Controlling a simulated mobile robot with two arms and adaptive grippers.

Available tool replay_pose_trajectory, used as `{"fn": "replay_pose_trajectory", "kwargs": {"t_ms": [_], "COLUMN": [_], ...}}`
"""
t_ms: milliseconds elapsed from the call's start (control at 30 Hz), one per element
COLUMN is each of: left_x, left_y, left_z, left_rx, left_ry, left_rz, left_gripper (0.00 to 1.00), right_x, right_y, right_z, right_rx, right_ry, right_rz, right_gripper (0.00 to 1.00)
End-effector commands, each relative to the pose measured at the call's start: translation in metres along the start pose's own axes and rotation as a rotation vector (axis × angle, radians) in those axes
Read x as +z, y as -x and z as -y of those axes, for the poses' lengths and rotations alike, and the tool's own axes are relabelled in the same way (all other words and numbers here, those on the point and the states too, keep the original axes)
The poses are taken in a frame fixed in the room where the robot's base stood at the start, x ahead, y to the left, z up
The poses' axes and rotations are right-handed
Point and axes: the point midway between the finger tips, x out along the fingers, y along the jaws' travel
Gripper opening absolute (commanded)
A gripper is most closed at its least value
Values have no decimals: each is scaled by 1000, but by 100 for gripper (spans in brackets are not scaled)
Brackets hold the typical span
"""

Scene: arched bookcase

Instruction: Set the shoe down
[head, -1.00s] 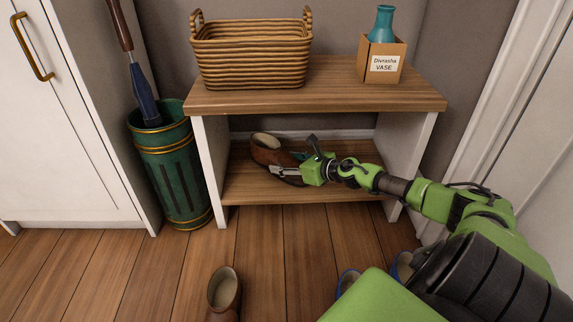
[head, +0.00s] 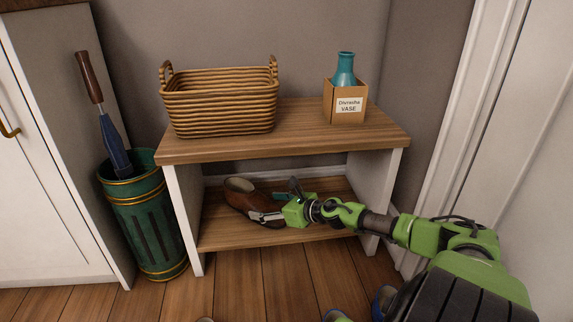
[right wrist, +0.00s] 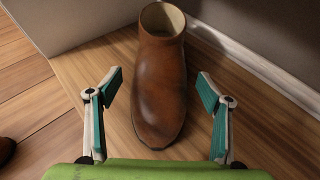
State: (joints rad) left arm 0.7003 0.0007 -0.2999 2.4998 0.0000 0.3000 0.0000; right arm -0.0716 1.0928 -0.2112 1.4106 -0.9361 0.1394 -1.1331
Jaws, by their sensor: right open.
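The brown shoe (head: 238,190) stands upright on the lower shelf (head: 225,232) of the wooden bench, towards its left side. In the right wrist view, the shoe (right wrist: 160,82) has its toe towards me and its opening at the far end. My right gripper (head: 275,202) reaches into the lower shelf from the right. In the right wrist view, its open fingers (right wrist: 160,80) stand on either side of the toe, with visible gaps. In the head view, the gripper hides part of the toe. My left gripper is not in view.
A wicker basket (head: 221,105) and a boxed teal vase (head: 345,72) stand on the bench top (head: 290,128). A green umbrella stand (head: 146,222) is at the left. Blue shoes (head: 380,298) are on the floor at the lower right. The shelf's right part is behind my arm.

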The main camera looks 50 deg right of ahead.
Motion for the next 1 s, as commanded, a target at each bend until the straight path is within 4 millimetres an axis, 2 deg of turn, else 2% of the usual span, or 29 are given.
{"fn": "replay_pose_trajectory", "kwargs": {"t_ms": [600,800,1000], "left_x": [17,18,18], "left_y": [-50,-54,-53], "left_z": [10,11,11], "left_rx": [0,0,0], "left_ry": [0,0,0], "left_rz": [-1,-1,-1], "left_gripper": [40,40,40], "right_x": [2,1,1], "right_y": [80,90,91], "right_z": [-1,0,0], "right_rx": [1,1,0], "right_ry": [-3,1,1], "right_rz": [0,1,1], "right_gripper": [72,72,72]}}
